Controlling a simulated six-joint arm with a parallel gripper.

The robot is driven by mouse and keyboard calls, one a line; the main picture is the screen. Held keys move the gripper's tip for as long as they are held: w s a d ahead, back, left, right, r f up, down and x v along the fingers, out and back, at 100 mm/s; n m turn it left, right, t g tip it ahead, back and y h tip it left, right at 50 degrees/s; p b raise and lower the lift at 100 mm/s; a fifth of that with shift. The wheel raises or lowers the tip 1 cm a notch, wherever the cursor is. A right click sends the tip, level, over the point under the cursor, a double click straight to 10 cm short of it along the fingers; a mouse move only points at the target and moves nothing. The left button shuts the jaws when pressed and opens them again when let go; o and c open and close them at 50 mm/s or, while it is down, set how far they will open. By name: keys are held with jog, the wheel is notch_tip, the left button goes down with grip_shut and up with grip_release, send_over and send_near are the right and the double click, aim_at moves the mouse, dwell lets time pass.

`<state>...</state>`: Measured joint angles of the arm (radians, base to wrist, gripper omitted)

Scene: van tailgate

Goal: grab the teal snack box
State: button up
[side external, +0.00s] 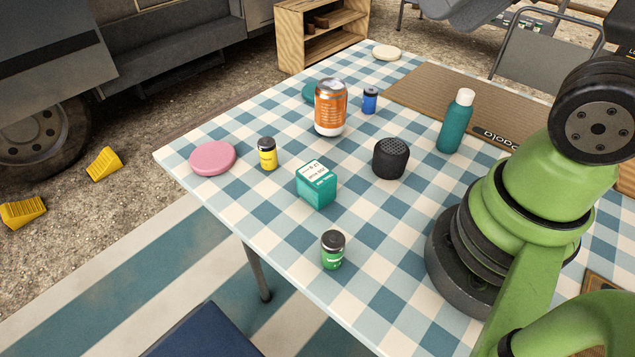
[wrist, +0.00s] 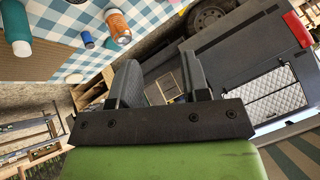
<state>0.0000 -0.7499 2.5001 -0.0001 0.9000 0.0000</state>
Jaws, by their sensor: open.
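The teal snack box (side external: 316,186) is a small teal carton with a white label on top. It stands on the checked table in the side external view, left of my arm's base. My gripper (wrist: 160,85) shows in the wrist view, with its two dark fingers apart and nothing between them. It points toward the van and ground, away from the snack box. My gripper is out of frame in the side external view, and I do not make out the snack box in the wrist view.
Around the box stand a green-labelled jar (side external: 332,250), a yellow jar (side external: 267,154), a black speaker (side external: 391,159) and an orange can (side external: 330,108). A pink disc (side external: 213,158) lies near the left edge. A teal bottle (side external: 456,122) and blue jar (side external: 370,100) stand farther back.

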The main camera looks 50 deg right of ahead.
jog(key=shift+o, duration=0.2)
jog(key=o, duration=0.6)
jog(key=n+g+h, duration=0.2)
jog(key=g, duration=0.5)
send_over(316, 173)
notch_tip(316, 173, down, 17)
jog(key=shift+n, duration=0.4)
jog(key=f, duration=0.7)
jog(key=shift+s, duration=0.35)
jog(key=shift+w+f, duration=0.2)
jog(key=shift+f, duration=1.3)
jog(key=shift+w+f, duration=0.15)
jog(key=shift+f, duration=1.3)
